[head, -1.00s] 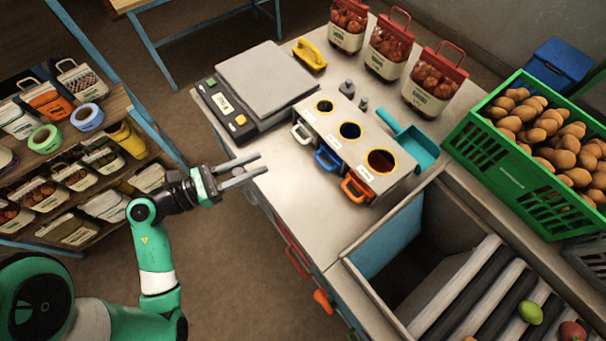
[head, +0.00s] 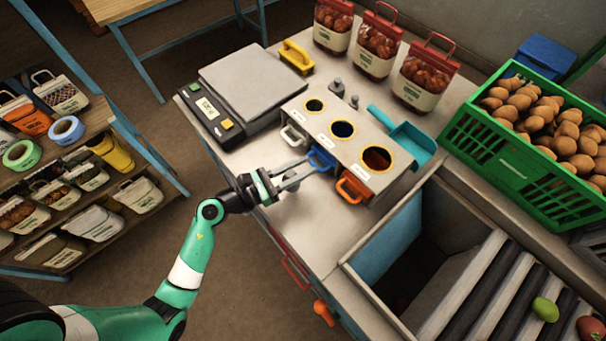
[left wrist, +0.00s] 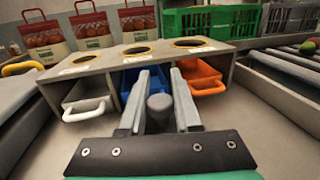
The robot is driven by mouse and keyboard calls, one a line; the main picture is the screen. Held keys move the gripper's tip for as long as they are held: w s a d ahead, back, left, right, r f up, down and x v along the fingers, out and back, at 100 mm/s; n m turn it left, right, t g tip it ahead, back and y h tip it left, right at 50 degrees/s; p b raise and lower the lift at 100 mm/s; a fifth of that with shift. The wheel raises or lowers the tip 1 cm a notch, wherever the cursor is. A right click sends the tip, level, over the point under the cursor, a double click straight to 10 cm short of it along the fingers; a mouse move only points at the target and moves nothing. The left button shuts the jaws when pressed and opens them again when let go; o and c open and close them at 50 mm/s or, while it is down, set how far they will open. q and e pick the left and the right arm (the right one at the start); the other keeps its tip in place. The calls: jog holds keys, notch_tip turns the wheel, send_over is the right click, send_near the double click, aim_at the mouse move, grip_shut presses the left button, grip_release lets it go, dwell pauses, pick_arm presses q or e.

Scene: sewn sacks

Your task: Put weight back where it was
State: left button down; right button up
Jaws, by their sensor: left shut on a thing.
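My left gripper (head: 305,171) is at the front edge of the worktop, close before the blue drawer (head: 321,160) of the three-hole box. It is shut on a small grey weight (left wrist: 159,107), a round-topped cylinder between the fingers in the left wrist view. The weight's lower part is hidden there. Two other grey weights, one (head: 337,88) and a smaller one (head: 354,101), stand behind the box (head: 325,132). The scale (head: 253,84), with a flat grey plate, sits left of the box. My right gripper is not in view.
White (head: 292,135) and orange (head: 355,187) drawer handles flank the blue one. A teal scoop (head: 411,147) lies right of the box, a yellow-handled tool (head: 297,57) behind the scale. Red-topped sacks (head: 425,77) and a green potato crate (head: 502,158) stand farther back.

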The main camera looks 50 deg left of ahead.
pick_arm(q)
jog(key=shift+w+f+b, duration=0.2)
jog(key=shift+f+b, duration=0.7)
jog(key=shift+f, duration=0.8)
jog(key=shift+f, duration=0.1)
jog(key=shift+f, duration=0.15)
jog(key=c, duration=0.6)
grip_release()
jog(key=shift+r, duration=0.35)
jog(key=v, duration=1.2)
jog(key=shift+f+p, duration=0.15)
jog(key=shift+p, duration=0.15)
